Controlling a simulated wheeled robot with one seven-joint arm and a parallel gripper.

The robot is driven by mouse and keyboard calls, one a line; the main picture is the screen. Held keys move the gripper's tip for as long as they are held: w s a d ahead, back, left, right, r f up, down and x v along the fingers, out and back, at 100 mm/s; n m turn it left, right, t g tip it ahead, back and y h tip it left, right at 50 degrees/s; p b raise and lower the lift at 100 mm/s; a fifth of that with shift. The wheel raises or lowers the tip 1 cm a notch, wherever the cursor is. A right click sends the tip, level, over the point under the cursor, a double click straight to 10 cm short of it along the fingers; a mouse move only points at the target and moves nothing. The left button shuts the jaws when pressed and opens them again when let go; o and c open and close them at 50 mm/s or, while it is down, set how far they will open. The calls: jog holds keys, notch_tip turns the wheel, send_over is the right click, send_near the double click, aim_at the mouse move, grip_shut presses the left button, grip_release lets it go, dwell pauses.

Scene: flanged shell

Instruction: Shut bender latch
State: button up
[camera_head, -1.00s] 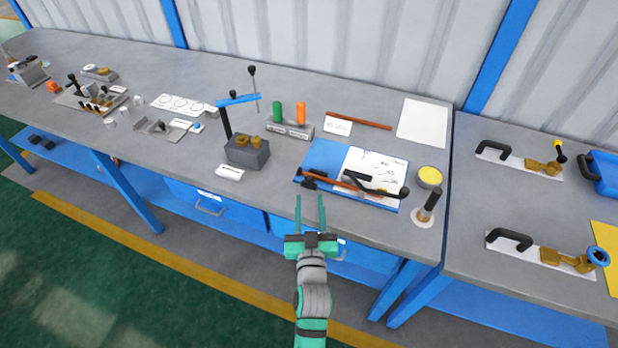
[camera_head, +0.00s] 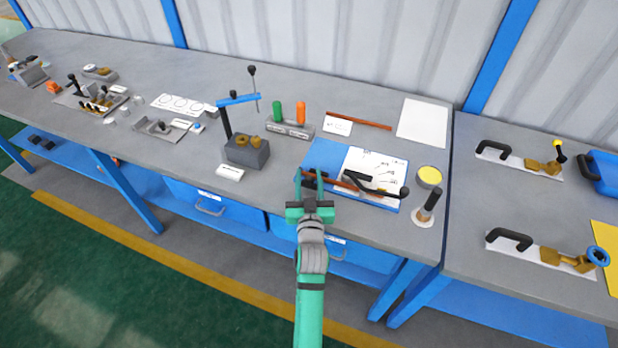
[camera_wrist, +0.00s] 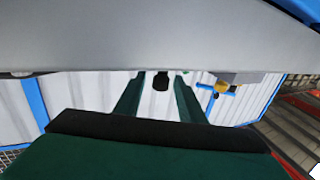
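A bender-like tool with a copper-brown bar (camera_head: 338,185) and a black curved handle (camera_head: 376,187) lies over a blue board with a white drawing sheet. I cannot make out a separate latch on it. My gripper (camera_head: 309,174) is open at the left end of this tool, by the table's front edge. In the wrist view, a small black piece (camera_wrist: 161,82) shows between the two green fingers, apparently the tool's dark end. I cannot tell whether the fingers touch it.
Left of my gripper stands a grey block (camera_head: 246,152) with brass parts and a blue-armed post. Behind are green and orange handles in a holder (camera_head: 290,130). A yellow-topped tin (camera_head: 429,177) and an upright black-handled piece (camera_head: 428,205) stand to the right.

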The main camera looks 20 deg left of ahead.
grip_shut()
jog(key=shift+w+d, duration=0.1)
jog(key=shift+w, duration=1.35)
grip_release()
jog(key=shift+w, duration=0.1)
jog(key=v, duration=1)
jog(key=shift+s, duration=0.45)
jog(key=shift+d, duration=0.1)
